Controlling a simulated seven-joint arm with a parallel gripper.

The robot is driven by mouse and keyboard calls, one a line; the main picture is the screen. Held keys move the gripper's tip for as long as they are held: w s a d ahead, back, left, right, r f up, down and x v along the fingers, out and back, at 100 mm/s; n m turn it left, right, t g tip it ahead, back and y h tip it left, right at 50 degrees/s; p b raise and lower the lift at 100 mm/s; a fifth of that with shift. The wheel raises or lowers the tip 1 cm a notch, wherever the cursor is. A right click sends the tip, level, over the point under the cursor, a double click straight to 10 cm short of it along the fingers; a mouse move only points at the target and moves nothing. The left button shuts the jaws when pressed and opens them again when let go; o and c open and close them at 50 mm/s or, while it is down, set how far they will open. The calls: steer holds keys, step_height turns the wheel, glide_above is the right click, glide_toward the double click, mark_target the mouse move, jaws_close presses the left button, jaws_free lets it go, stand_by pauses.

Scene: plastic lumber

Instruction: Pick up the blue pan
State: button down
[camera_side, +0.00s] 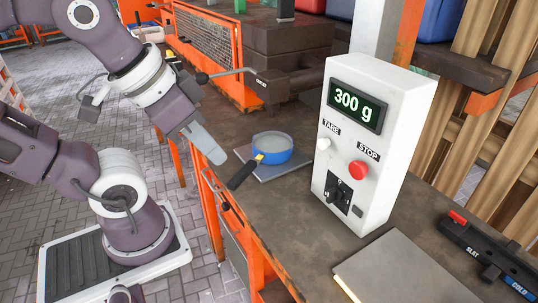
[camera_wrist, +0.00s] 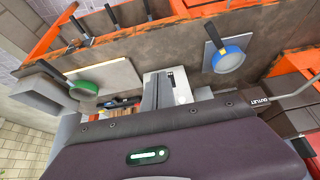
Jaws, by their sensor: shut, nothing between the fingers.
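The blue pan (camera_side: 272,152) rests on a flat grey plate on the bench in the side view. Its dark handle, with a yellow part at the pan, points toward the lower left, over the bench edge. In the wrist view the blue pan (camera_wrist: 230,61) is at the upper right, handle pointing up. My gripper (camera_side: 219,158) is shut and empty, left of the pan and above the handle in the side picture. Its height above the handle is hard to judge. In the wrist view my gripper's grey fingers (camera_wrist: 157,88) show at the middle, left of the pan.
A white control box (camera_side: 360,145) reading "300 g" stands right of the pan. A second grey plate (camera_side: 405,270) lies at the near bench; a green pan (camera_wrist: 84,88) shows in the wrist view. A black slat/cold switch panel (camera_side: 488,255) is at right. An outlet arm (camera_side: 230,72) stands behind.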

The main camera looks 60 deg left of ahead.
steer(key=c, duration=1.1)
jaws_free()
steer(key=shift+w, duration=0.1)
steer(key=n+g, duration=0.6)
glide_above(240, 174)
steer(key=f, duration=1.2)
steer(key=a+f, duration=0.1)
steer(key=f, duration=1)
steer(key=d+f, duration=0.1)
steer(key=f, duration=0.2)
